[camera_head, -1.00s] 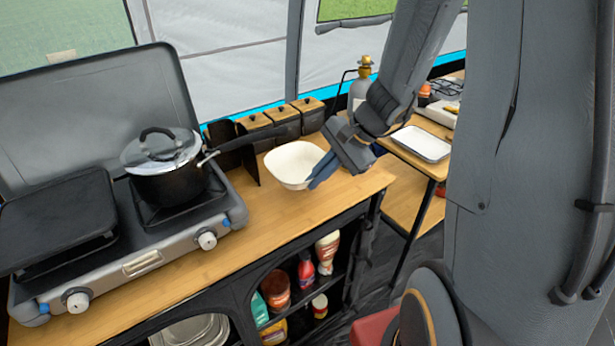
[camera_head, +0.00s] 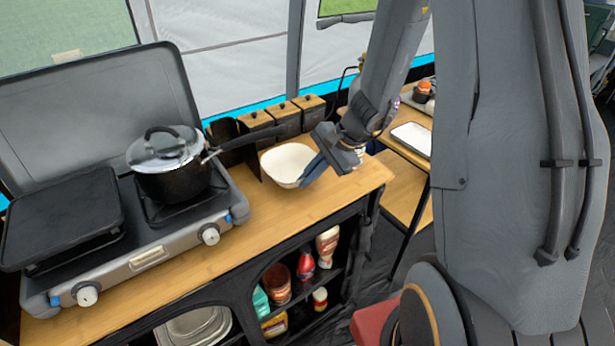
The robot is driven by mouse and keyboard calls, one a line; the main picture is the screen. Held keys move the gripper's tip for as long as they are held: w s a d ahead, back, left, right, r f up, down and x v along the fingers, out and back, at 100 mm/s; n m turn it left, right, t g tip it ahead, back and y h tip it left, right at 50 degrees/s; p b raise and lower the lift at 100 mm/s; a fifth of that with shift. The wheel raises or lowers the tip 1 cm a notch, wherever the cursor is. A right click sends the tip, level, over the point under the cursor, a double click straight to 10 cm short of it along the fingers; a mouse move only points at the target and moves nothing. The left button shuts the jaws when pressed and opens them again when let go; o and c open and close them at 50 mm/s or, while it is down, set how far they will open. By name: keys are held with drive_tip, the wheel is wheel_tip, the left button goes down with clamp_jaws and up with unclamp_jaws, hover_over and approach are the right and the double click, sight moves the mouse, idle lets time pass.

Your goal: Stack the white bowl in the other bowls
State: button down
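A white bowl (camera_head: 286,165) is over the right part of the wooden counter, near the canisters. My gripper (camera_head: 312,172) is at the bowl's right rim, with its blue fingers pointing down and left onto it. The fingers overlap the rim, and I cannot tell whether they are closed on it or how far apart they are. Whether the bowl rests on the counter or hangs just above it is also unclear. No other bowls can be made out in this view.
A camping stove (camera_head: 150,250) with a lidded black pot (camera_head: 172,170) stands left; the pot's handle reaches toward the bowl. A side table with a white tray (camera_head: 412,138) is at right. The counter's front (camera_head: 255,215) is clear.

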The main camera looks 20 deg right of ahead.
drive_tip(key=shift+f, duration=0.15)
drive_tip(key=c, duration=2)
unclamp_jaws()
